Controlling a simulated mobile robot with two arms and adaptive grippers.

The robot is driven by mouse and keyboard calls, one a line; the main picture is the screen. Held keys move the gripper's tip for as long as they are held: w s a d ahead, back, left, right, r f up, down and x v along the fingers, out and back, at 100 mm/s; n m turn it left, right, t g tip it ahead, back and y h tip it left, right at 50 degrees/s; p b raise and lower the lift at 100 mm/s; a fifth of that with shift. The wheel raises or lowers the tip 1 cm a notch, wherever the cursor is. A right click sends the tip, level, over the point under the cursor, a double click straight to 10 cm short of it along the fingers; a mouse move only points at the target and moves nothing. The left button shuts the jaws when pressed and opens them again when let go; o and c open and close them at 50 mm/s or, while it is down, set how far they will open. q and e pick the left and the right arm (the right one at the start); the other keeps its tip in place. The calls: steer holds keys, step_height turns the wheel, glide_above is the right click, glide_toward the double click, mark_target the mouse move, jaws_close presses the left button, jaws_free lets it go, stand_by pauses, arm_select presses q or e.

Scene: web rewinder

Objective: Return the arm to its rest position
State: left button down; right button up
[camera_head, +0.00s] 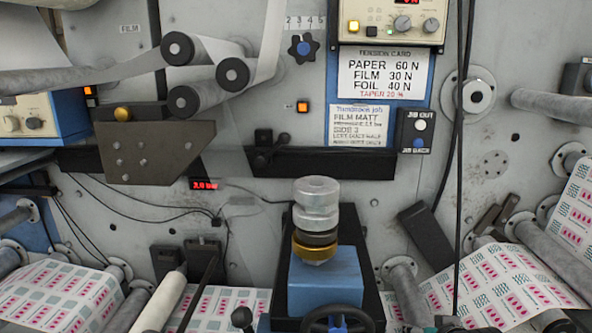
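Neither of my grippers shows in the camera head view, and I cannot make out either of my arms. The view is filled by the grey front of the web rewinder (400,190), so where my arms stand relative to it is hidden.
A blue block with a silver cylinder (316,205) rises at bottom centre, with a dark handwheel (337,320) in front. Printed web (495,285) runs over rollers at lower right and lower left. Dark rollers (233,74) stick out at upper left. A black cable (460,150) hangs at right.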

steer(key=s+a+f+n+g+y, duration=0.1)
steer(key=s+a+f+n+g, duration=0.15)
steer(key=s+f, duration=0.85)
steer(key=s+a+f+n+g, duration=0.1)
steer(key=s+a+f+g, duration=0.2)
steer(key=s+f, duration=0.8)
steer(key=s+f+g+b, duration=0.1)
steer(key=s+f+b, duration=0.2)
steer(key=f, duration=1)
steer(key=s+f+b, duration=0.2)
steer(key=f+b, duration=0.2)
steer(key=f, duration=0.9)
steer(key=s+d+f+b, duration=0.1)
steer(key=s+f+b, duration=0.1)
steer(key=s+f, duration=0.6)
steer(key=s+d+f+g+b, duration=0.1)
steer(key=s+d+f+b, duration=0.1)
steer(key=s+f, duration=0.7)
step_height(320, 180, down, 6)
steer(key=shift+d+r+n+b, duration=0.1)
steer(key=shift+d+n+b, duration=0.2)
steer(key=shift+b, duration=0.25)
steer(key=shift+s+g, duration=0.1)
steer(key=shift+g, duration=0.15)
